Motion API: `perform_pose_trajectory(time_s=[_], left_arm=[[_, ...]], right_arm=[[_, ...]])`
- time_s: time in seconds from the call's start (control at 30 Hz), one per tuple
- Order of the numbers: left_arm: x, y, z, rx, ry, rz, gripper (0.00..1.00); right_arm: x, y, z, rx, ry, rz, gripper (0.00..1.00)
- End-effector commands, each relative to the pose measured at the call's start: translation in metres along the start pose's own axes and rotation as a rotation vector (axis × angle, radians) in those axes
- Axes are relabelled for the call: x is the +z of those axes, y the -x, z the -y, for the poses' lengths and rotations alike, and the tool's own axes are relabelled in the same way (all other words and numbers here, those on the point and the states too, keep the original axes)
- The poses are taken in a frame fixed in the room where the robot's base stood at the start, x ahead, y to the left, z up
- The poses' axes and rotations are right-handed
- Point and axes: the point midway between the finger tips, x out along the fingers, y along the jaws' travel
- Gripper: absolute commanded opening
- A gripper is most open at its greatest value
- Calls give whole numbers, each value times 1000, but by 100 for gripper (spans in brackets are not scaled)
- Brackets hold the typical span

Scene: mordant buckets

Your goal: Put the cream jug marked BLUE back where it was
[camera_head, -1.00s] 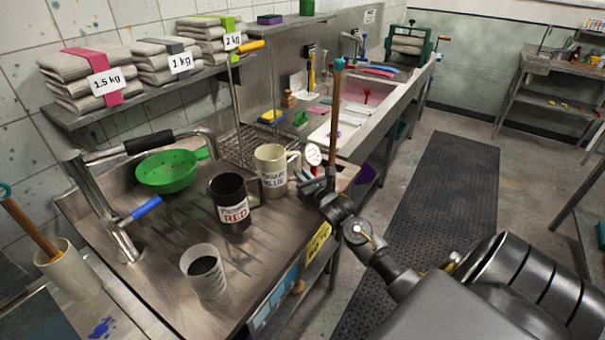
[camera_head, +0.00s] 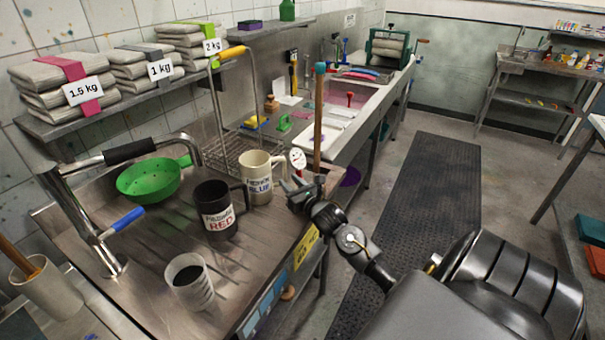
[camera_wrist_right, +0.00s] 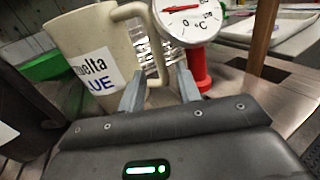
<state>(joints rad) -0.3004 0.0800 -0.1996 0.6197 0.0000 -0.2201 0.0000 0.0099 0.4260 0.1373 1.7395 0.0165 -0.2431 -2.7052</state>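The cream jug marked BLUE (camera_head: 256,172) stands upright on the steel drainboard (camera_head: 150,235), right of and behind the dark jug marked RED (camera_head: 213,208). In the right wrist view the cream jug (camera_wrist_right: 92,50) is at the upper left, its handle curving down towards the fingers. My right gripper (camera_head: 298,188) is at the handle side of the cream jug. In the right wrist view its fingers (camera_wrist_right: 160,92) are apart, with the lower part of the handle showing between or just beyond them; I cannot tell if they touch it. My left gripper is out of view.
A dial thermometer with a red stem (camera_wrist_right: 190,20) stands close behind the right fingers. A wooden stick (camera_head: 318,120) rises beside it. A white cup with dark contents (camera_head: 190,280), a green colander (camera_head: 150,180) and a wire rack (camera_head: 235,145) are on the drainboard.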

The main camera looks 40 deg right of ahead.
Motion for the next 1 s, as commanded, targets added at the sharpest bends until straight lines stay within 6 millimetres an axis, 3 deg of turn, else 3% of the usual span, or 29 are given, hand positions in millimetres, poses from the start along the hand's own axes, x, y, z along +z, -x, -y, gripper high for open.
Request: perform_pose_trajectory(time_s=[0.2, 0.43, 0.6, 1.0], left_arm=[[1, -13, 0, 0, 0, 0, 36], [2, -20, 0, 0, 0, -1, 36], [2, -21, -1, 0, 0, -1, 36], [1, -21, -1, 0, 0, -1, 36]], right_arm=[[-4, 49, 0, 2, 2, -3, 34], [-2, 86, 0, 1, 1, -2, 34], [0, 97, 0, 0, 0, -1, 34], [0, 98, 0, 0, 0, 0, 34]])
